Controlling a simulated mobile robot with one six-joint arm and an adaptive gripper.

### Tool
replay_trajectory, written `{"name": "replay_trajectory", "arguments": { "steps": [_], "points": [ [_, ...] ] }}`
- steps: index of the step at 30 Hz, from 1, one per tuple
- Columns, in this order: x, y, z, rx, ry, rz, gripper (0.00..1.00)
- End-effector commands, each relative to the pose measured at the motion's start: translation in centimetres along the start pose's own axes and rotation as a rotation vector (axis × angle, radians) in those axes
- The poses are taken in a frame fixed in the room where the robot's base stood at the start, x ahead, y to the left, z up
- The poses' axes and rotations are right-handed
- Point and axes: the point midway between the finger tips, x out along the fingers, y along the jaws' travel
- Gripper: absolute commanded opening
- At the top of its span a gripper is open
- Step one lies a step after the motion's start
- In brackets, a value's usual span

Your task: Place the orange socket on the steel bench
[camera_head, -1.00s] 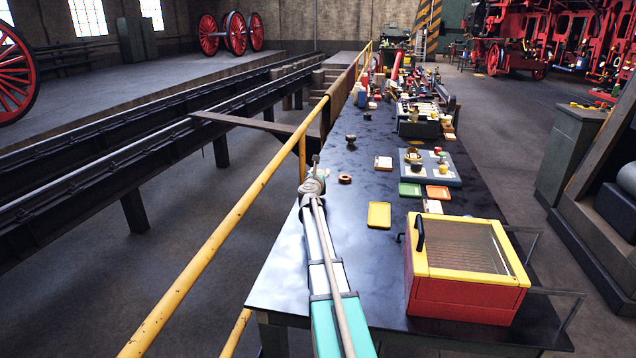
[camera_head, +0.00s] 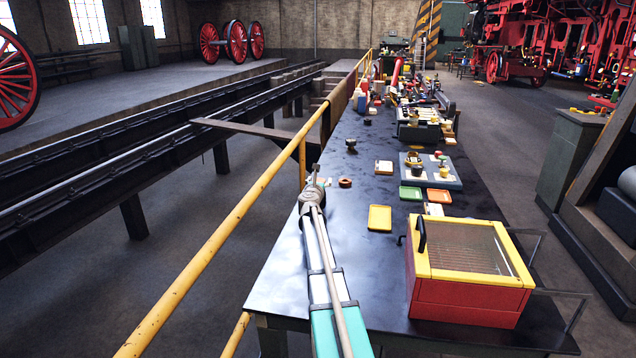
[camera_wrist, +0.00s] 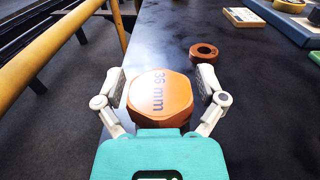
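The orange socket (camera_wrist: 161,98), marked "36 mm", sits between the two fingers of my gripper (camera_wrist: 160,90) in the wrist view, with the pads close against its sides. My gripper looks shut on it. In the head view my gripper (camera_head: 314,186) is at the left long edge of the dark steel bench (camera_head: 300,270), and I cannot make out the socket there. How high the socket is above the bench top is hard to tell.
A copper-orange ring (camera_head: 345,182) lies on the bench just right of my gripper. A yellow tray (camera_head: 380,218) and a red box with a yellow rim (camera_head: 465,302) stand nearer. A yellow handrail (camera_head: 235,225) runs along the left. Bare bench top lies around the ring.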

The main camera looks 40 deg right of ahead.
Motion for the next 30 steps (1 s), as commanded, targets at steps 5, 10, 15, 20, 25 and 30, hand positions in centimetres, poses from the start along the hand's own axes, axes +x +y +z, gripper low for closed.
{"name": "replay_trajectory", "arguments": {
  "steps": [5,10,15,20,25,30],
  "points": [
    [0.0,0.0,0.0,0.000,0.000,0.000,0.98],
    [0.0,0.0,0.0,0.000,0.000,0.000,0.98],
    [0.0,0.0,0.2,0.000,0.000,0.000,0.98],
    [-1.1,-0.1,0.2,0.000,0.000,0.000,0.98],
    [-3.4,-0.1,0.2,0.000,0.000,0.001,0.98],
    [-6.2,-0.2,0.2,0.000,0.000,0.000,0.98]
  ]
}}
